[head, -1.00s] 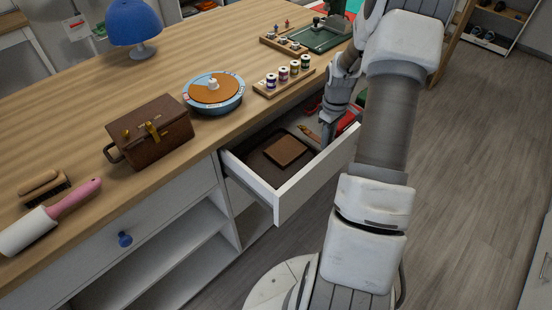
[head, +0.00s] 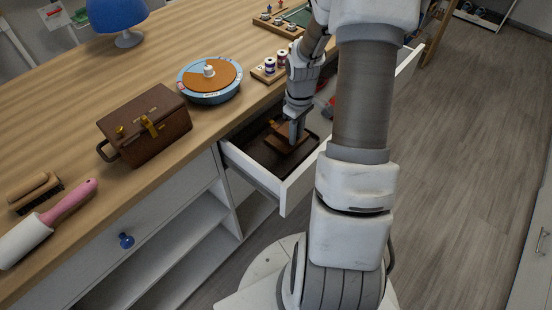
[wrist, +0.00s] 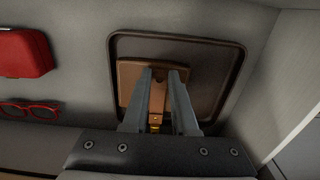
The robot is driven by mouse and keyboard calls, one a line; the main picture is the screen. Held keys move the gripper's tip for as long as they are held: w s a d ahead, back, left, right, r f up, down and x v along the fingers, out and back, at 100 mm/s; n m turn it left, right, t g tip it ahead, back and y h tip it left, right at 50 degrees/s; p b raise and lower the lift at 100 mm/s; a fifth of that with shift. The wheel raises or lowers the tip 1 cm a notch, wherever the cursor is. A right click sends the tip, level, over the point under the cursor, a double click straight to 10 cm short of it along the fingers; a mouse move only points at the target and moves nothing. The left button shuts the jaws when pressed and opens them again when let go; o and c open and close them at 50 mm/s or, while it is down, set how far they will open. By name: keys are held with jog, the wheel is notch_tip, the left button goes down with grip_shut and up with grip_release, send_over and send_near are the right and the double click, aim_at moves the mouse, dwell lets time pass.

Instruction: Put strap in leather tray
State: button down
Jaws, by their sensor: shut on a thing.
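The leather tray (head: 262,158) is dark brown with rounded corners and lies in the open drawer. Its raised rim (wrist: 180,35) shows in the wrist view. A flat brown leather piece (wrist: 129,76) lies inside the tray. My gripper (wrist: 160,72) is over the tray and shut on the strap (wrist: 157,98), a narrow tan strip with a brass-coloured end. The strap overlaps the leather piece in the picture; I cannot tell whether they touch. In the head view my gripper (head: 294,140) points down into the drawer and hides part of the tray.
A red case (wrist: 24,53) and red glasses (wrist: 29,109) lie in the drawer beside the tray. The drawer front (head: 302,181) and side walls stand close around. A brown leather bag (head: 147,128) and a blue round turntable (head: 209,80) stand on the counter.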

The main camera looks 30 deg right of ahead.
send_over(276, 167)
jog(key=shift+w+d+b, duration=0.15)
jog(key=shift+d+b, duration=0.25)
jog(key=shift+b, duration=0.05)
jog(key=shift+s+a, duration=0.2)
jog(key=shift+a, duration=0.3)
jog(key=shift+d+f+b, duration=0.1)
jog(key=shift+f+b, duration=0.55)
jog(key=shift+f, duration=1.1)
jog(key=shift+f, duration=0.25)
jog(key=c, duration=1)
grip_release()
jog(key=shift+r, duration=0.1)
jog(key=shift+r, duration=0.15)
notch_tip(276, 167, up, 12)
jog(key=p, duration=0.3)
jog(key=shift+p, duration=0.3)
